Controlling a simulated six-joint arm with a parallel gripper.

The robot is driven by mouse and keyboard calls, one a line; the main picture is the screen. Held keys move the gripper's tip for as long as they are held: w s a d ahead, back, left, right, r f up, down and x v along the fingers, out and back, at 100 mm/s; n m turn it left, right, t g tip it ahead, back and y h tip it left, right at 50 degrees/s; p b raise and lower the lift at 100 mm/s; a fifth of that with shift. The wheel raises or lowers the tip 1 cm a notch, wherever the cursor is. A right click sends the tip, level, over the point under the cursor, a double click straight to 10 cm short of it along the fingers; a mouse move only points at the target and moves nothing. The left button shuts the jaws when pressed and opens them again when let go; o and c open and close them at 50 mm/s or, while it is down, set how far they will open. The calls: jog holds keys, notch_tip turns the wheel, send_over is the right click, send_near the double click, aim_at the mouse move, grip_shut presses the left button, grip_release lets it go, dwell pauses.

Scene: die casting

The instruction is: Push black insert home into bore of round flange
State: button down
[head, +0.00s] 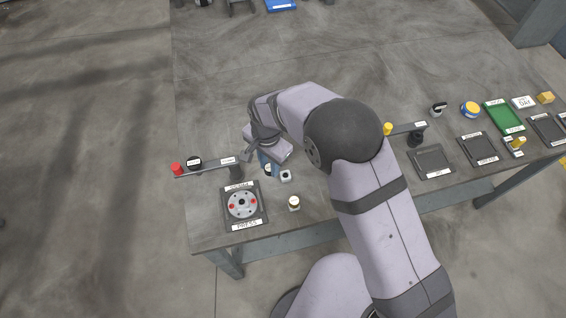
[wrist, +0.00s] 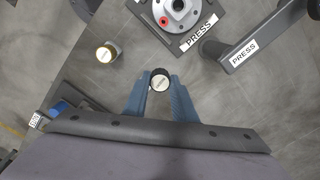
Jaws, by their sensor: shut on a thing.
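The round flange (head: 242,205) is a pale grey disc with red spots and a dark centre. It sits on the dark square plate marked PRESS (head: 247,225). In the wrist view the flange (wrist: 178,14) is cut off by the top edge, with one red spot showing. The insert's lower end is hidden.
A lever bar (head: 212,166) on a dark post, with a red knob (head: 176,169), stands behind the flange. Trays and small parts fill the far right.

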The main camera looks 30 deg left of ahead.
jog(key=s+a+r+n+p, duration=0.2)
jog(key=s+a+r+n, duration=0.1)
jog(key=s, duration=0.8)
jog(key=shift+r+n, duration=0.9)
jog(key=shift+a, duration=0.1)
jog(key=shift+f+b, duration=1.9)
jog(key=shift+f, duration=1)
jog(key=shift+f+b, duration=0.9)
jog(key=shift+f, duration=0.55)
jog(key=c, duration=1.4)
grip_release()
